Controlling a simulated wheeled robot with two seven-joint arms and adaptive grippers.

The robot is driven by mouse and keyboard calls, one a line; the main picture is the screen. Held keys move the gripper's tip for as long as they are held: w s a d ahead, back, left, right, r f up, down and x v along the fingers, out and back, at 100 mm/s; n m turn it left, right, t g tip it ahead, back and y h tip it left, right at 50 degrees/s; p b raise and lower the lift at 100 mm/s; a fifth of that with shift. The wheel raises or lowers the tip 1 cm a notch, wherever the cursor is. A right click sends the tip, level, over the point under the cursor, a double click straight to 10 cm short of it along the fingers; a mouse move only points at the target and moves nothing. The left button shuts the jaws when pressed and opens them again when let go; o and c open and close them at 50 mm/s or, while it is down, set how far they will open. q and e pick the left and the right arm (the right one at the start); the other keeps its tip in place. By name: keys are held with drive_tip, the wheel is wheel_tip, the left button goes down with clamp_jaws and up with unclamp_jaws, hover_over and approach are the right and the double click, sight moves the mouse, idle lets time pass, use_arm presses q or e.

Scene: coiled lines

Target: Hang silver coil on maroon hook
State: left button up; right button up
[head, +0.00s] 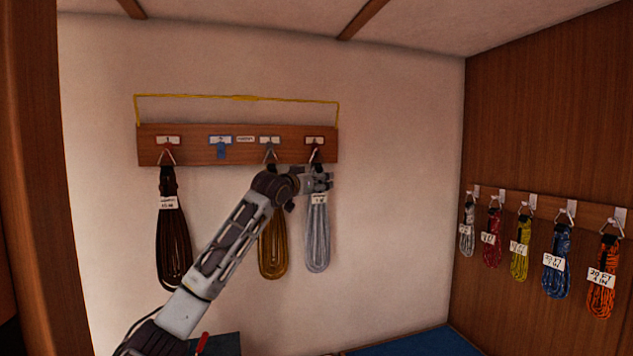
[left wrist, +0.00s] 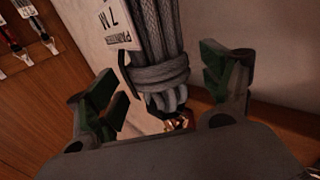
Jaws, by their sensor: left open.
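The silver coil (head: 317,240) hangs at the right end of the wooden wall board, below the rightmost hook (head: 315,154). The hook's colour is hard to make out in the head view. My left gripper (head: 322,181) is at the coil's top, just below the board. In the left wrist view the silver coil (left wrist: 160,50) with its white tag runs between the spread fingers of my left gripper (left wrist: 172,88). A coppery piece (left wrist: 181,122) shows beyond the coil's bound end. My right gripper is not in view.
The wooden board (head: 195,154) also carries a dark brown coil (head: 173,245) at left and a golden coil (head: 272,250), partly behind my arm. A blue hook (head: 221,151) is empty. Several coloured coils hang on the right wall rail (head: 540,205). A yellow frame (head: 240,97) sits above the board.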

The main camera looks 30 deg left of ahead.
use_arm(q)
drive_tip(key=s+d, duration=0.1)
drive_tip(key=s, duration=0.5)
idle(0.5)
drive_tip(key=shift+d, duration=0.1)
idle(0.7)
